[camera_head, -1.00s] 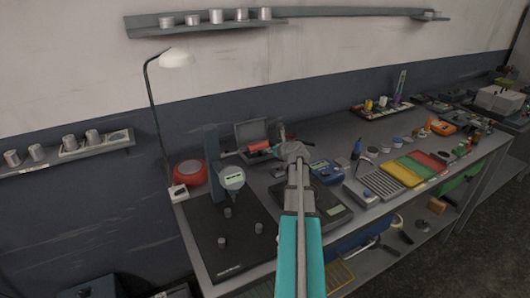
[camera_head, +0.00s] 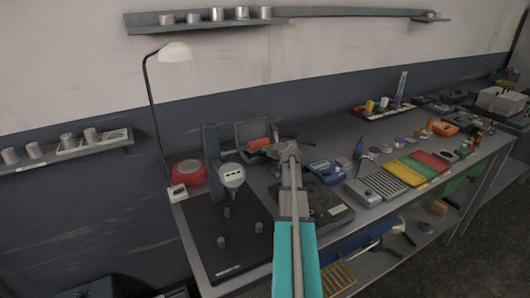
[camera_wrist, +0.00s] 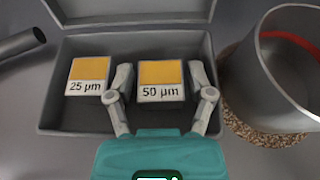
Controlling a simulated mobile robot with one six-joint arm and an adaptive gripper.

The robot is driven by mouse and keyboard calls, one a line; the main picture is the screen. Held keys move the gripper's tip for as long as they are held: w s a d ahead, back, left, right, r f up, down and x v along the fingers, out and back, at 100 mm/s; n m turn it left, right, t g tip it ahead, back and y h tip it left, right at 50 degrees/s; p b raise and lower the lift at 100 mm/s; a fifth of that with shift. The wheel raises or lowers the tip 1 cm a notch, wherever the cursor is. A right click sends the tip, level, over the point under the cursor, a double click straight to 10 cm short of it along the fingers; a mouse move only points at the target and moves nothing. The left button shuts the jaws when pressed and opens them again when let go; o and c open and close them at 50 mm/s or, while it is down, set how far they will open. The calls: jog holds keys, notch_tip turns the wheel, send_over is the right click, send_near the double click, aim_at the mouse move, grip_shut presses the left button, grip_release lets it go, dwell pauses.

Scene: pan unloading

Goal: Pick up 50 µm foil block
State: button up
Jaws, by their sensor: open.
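The 50 µm foil block (camera_wrist: 161,80) has a yellow top and a white label. It sits in the right half of an open grey case (camera_wrist: 110,122), in the wrist view. My gripper (camera_wrist: 161,73) is open, with one finger on each side of this block. I cannot tell whether either finger touches it. The 25 µm block (camera_wrist: 88,82) lies in the same case, to the left of my left finger. In the head view my gripper (camera_head: 285,145) is over the case (camera_head: 252,133), and the blocks are hidden there.
A metal cup (camera_wrist: 290,62) on a cork ring (camera_wrist: 262,132) stands close to the right of the case. A dark cylinder (camera_wrist: 20,45) lies at the left. A dial gauge stand (camera_head: 212,165) and red round container (camera_head: 189,172) stand left of the case on the bench.

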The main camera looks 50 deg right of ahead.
grip_shut()
dwell(0.3)
jog(key=shift+r, duration=0.1)
notch_tip(320, 180, up, 2)
jog(key=p, duration=0.2)
jog(key=shift+r+p, duration=0.25)
jog(key=shift+p, duration=0.1)
jog(key=s+a+r+p, duration=0.1)
jog(key=s+r+p, duration=0.9)
jog(key=s, duration=0.4)
jog(key=shift+r, duration=0.2)
jog(key=shift+a, duration=0.1)
